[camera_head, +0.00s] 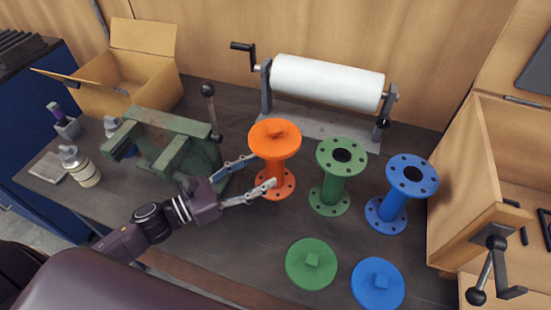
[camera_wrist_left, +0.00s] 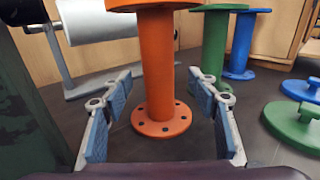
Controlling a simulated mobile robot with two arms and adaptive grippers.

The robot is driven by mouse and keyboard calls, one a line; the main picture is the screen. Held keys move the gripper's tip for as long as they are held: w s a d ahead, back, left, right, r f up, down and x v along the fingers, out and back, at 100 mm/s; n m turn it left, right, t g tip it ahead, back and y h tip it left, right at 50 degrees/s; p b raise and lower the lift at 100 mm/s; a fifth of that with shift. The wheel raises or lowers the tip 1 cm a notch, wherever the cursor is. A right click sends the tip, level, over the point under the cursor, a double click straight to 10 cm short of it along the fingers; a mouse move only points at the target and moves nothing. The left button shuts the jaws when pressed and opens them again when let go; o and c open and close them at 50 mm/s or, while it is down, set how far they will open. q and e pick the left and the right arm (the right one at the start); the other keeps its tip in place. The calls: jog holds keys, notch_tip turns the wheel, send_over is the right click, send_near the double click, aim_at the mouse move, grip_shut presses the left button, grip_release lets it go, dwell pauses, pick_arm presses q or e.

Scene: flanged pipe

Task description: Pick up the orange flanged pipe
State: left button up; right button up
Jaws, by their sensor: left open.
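The orange flanged pipe (camera_head: 275,160) stands upright on the dark workbench, with an orange cap on its top flange. My left gripper (camera_head: 262,172) reaches in from the left and is open, with its fingertips close to the pipe's lower part. In the left wrist view the orange pipe (camera_wrist_left: 158,70) stands ahead between the two spread fingers of my left gripper (camera_wrist_left: 160,100), with a gap on each side. Its upper end is cut off by the top of that view. My right gripper is not in view.
A green flanged pipe (camera_head: 333,182) and a blue one (camera_head: 394,205) stand to the right. A green cap (camera_head: 311,264) and a blue cap (camera_head: 378,284) lie in front. A green vise (camera_head: 172,145) is at left, a white roll (camera_head: 327,83) behind, a wooden cabinet (camera_head: 470,190) at right.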

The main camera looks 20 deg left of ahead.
aim_at(267, 168)
pick_arm(q)
jog(key=p+x, duration=0.2)
jog(key=x, duration=0.2)
jog(key=shift+w, duration=0.15)
jog(key=shift+w+d, duration=0.15)
jog(key=shift+w, duration=0.1)
jog(key=shift+w+d+f, duration=0.1)
jog(key=shift+d+f, duration=0.05)
jog(key=shift+c, duration=1.7)
jog(key=c, duration=1)
grip_shut()
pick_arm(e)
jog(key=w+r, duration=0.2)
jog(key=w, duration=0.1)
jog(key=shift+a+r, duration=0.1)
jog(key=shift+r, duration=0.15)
